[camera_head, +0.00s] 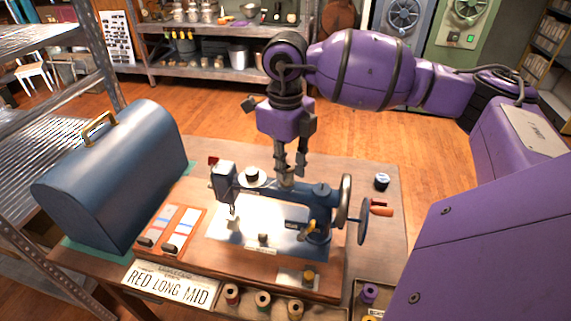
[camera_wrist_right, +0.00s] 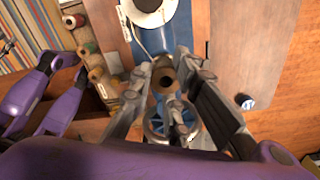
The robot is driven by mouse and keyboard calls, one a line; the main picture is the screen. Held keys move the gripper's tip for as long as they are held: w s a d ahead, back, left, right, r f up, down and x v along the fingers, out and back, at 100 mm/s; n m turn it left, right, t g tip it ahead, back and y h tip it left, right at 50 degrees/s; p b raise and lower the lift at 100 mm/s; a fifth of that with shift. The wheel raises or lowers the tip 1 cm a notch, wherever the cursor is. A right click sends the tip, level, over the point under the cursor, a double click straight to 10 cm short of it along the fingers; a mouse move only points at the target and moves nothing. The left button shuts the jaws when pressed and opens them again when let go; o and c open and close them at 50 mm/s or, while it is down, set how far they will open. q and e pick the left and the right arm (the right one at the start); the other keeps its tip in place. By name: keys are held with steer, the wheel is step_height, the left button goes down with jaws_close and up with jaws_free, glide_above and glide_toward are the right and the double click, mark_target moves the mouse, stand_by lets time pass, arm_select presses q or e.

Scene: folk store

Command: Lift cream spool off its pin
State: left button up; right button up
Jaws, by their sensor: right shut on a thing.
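My right gripper (camera_head: 289,175) reaches down from above to the top of the blue sewing machine (camera_head: 262,190). Its fingers are shut on the cream spool (camera_wrist_right: 166,80), which shows end-on with a dark centre between the fingertips in the right wrist view. In the head view the spool is mostly hidden by the fingers. I cannot tell whether it still sits around its pin. A white disc with a black knob (camera_head: 252,176) sits on the machine to the left of the gripper. My left gripper is not seen clearly in either view.
A blue machine cover (camera_head: 115,175) stands on the left of the table. Several thread spools (camera_head: 263,299) line the front edge by a "RED LONG MID" card (camera_head: 170,286).

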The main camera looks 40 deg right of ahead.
steer(key=shift+d+r, duration=0.1)
steer(key=shift+d, duration=0.05)
steer(key=shift+r+p, duration=0.65)
steer(key=shift+r, duration=0.65)
steer(key=shift+c, duration=0.4)
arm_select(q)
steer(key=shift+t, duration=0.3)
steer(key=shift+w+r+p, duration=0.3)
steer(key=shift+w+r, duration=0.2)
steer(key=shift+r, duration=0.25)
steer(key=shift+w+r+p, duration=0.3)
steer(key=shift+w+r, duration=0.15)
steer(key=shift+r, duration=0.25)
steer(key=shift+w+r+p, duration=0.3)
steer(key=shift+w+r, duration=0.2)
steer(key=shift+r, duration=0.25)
arm_select(e)
steer(key=shift+r, duration=1.9)
jaws_close()
